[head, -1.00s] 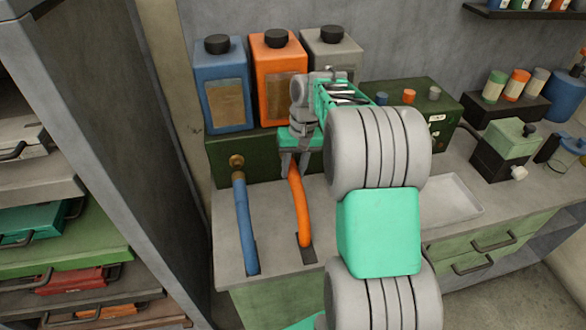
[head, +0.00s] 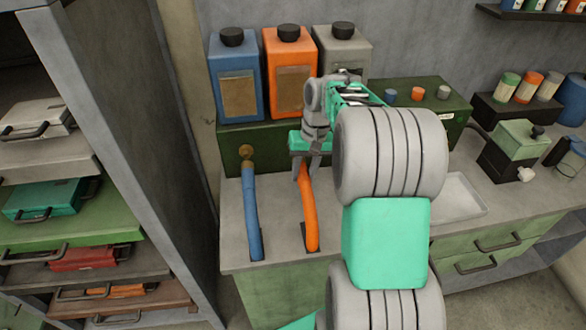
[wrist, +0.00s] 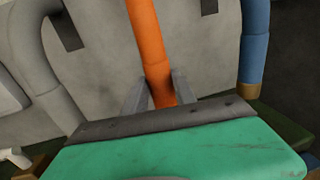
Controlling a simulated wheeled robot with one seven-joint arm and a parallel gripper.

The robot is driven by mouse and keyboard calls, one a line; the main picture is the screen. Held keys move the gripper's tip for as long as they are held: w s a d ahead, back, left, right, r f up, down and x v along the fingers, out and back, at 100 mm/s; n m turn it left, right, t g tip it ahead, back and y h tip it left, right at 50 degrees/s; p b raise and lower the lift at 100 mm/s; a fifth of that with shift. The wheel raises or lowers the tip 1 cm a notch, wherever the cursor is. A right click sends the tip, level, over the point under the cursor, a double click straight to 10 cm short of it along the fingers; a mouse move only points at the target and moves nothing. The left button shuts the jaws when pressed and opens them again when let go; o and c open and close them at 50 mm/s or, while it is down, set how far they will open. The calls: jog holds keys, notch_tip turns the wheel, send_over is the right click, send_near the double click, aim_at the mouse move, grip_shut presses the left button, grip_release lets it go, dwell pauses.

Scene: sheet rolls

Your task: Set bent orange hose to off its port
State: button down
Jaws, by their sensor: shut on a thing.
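The bent orange hose (head: 309,215) rises from a dark slot in the counter toward the dark green box (head: 232,160). My gripper (head: 301,174) is shut on its upper end, one finger on each side. The wrist view shows the two grey fingers (wrist: 161,92) around the orange hose (wrist: 148,40). The port for this hose is hidden behind my gripper and arm, so I cannot tell whether the hose end touches it. The blue hose (head: 252,215) beside it on the left meets a brass port (head: 246,152).
Blue (head: 236,80), orange (head: 290,75) and grey (head: 341,52) canisters stand on the box behind my gripper. A grey hose (wrist: 40,75) shows in the wrist view. A pale tray (head: 460,196) lies right of my arm. A shelf rack (head: 75,180) stands at left.

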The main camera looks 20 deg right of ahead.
jog(key=shift+s, duration=0.3)
jog(key=shift+f, duration=0.1)
jog(key=c, duration=1.2)
grip_release()
jog(key=shift+s+a, duration=0.1)
jog(key=shift+s, duration=0.05)
jog(key=shift+o, duration=0.9)
jog(key=r, duration=0.5)
jog(key=d+r, duration=0.1)
jog(key=r, duration=0.2)
jog(key=shift+d+p, duration=0.1)
jog(key=shift+p, duration=0.2)
